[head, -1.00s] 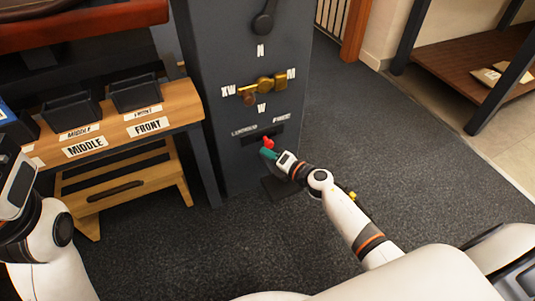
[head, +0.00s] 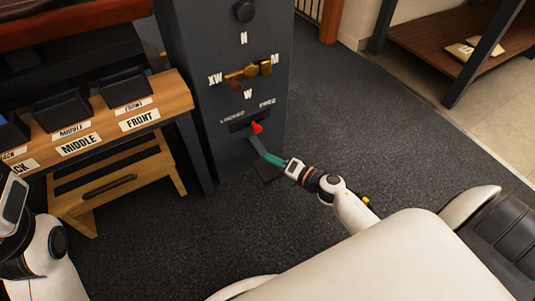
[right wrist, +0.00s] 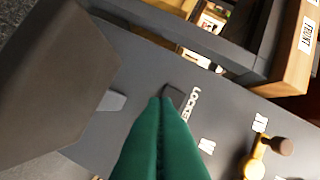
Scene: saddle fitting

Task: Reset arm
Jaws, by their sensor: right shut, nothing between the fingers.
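My right gripper (head: 268,157) is low in front of the dark grey post (head: 190,70), its teal fingers shut with nothing between them. In the right wrist view the two fingers (right wrist: 160,105) lie side by side, near a dark slot (right wrist: 175,95) in the panel. A red knob (head: 257,127) is at the right part of the slot, under the FREE label, apart from the teal fingers. My left arm shows at the left edge; its fingers are outside the picture.
A brass selector (head: 247,72) is ringed by letter labels on the post. A wooden stand (head: 172,95) holds black trays at left. Open carpet (head: 380,130) lies right. A large grey block (right wrist: 55,85) fills the wrist view's left.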

